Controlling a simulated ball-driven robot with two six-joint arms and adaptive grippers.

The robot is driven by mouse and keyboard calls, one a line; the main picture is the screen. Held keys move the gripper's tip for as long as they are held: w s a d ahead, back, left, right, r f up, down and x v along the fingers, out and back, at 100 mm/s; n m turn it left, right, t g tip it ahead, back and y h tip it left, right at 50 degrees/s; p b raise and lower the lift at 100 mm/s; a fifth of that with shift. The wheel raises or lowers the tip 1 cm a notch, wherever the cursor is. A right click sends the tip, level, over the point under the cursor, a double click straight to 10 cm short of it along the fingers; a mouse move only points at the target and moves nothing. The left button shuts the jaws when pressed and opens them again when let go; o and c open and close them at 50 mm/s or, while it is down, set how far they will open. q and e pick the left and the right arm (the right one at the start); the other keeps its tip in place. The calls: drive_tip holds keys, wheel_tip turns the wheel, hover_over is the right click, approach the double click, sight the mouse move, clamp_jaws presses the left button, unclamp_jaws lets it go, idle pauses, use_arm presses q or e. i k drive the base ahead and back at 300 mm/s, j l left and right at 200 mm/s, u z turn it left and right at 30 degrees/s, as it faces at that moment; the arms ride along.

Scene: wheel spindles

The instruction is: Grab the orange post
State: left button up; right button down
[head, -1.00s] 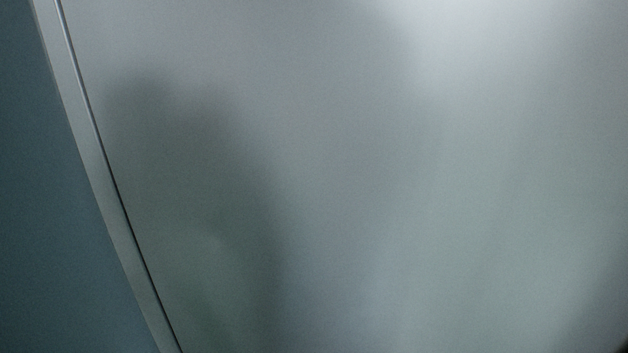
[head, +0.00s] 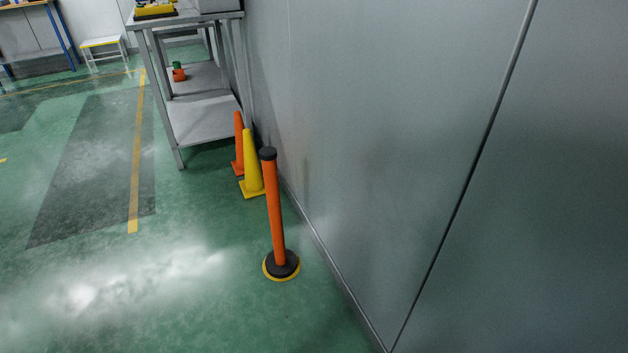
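The orange post (head: 274,215) stands upright on the green floor in the head view, a little left of the middle and close to the grey wall. It has a black cap on top and a round black base with a yellow rim. Nothing covers it. Neither of my grippers shows in the view.
A yellow cone (head: 252,165) and an orange cone (head: 238,145) stand just behind the post. A grey metal shelf table (head: 205,120) stands behind them. The grey wall (head: 400,130) fills the right side. The green floor (head: 150,300) at left is clear.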

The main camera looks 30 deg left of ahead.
sight(281, 263)
drive_tip(key=u, duration=1.3)
